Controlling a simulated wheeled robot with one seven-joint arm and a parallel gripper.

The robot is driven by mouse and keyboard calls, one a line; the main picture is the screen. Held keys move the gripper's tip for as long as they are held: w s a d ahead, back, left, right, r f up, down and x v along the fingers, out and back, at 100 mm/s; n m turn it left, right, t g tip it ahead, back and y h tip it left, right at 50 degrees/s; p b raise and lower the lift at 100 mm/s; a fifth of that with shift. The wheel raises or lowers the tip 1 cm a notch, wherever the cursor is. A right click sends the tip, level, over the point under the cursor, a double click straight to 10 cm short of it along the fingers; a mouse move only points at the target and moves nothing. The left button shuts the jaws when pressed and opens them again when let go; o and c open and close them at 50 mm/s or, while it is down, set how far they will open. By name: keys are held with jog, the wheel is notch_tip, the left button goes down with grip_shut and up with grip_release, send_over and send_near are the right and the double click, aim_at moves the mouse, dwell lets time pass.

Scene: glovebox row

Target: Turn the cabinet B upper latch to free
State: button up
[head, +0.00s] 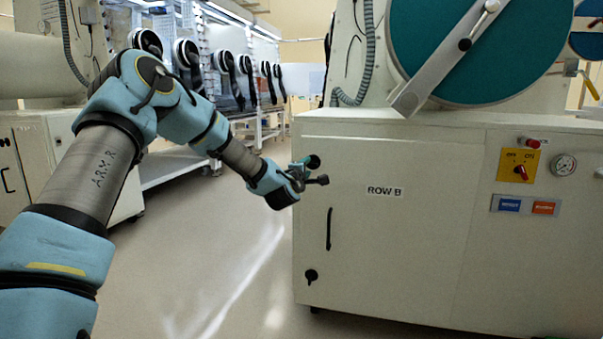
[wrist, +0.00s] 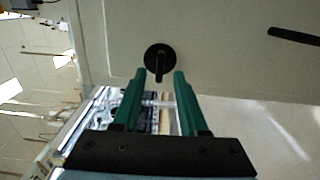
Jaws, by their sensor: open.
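The upper latch of cabinet B (head: 314,161) is a black round knob at the upper left corner of the ROW B cabinet front (head: 400,240), partly hidden by my gripper. In the wrist view, the latch (wrist: 160,57) is a black disc with a short lever pointing down the picture, towards my gripper. My gripper (wrist: 159,74) has green fingers, open, one on each side of the lever's end in the picture. I cannot tell whether they touch it. In the head view my gripper (head: 303,167) is close to the latch.
A vertical black handle (head: 328,229) and a lower black latch (head: 311,275) are below on the same door. A yellow switch plate (head: 518,165) and a gauge (head: 564,162) are at right. Open floor (head: 230,250) lies left of the cabinet.

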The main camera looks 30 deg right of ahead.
jog(key=p+v, duration=0.1)
jog(key=v, duration=0.7)
jog(key=shift+a+f, duration=0.1)
jog(key=shift+a, duration=0.1)
jog(key=s+a+f+m+g+y, duration=0.25)
jog(key=a+f+m+y, duration=0.2)
jog(key=a, duration=0.75)
jog(key=s+a+f+m+g+y, duration=0.1)
jog(key=a+f+m+g+y, duration=0.3)
jog(key=a, duration=0.7)
jog(key=s+a+f+m+g+y, duration=0.1)
jog(key=s+a+g+y, duration=0.1)
jog(key=s+a, duration=0.75)
jog(key=s+a+m+g+y, duration=0.1)
jog(key=s+a+g+y, duration=0.15)
jog(key=s+a, duration=0.7)
notch_tip(320, 180, up, 33)
jog(key=w+a+h+p, duration=0.1)
jog(key=w+a+p, duration=0.1)
jog(key=p, duration=3.1)
jog(key=shift+w+a+r+g+p, duration=0.2)
jog(key=shift+w+r+g+p, duration=0.05)
jog(key=shift+g+p, duration=0.1)
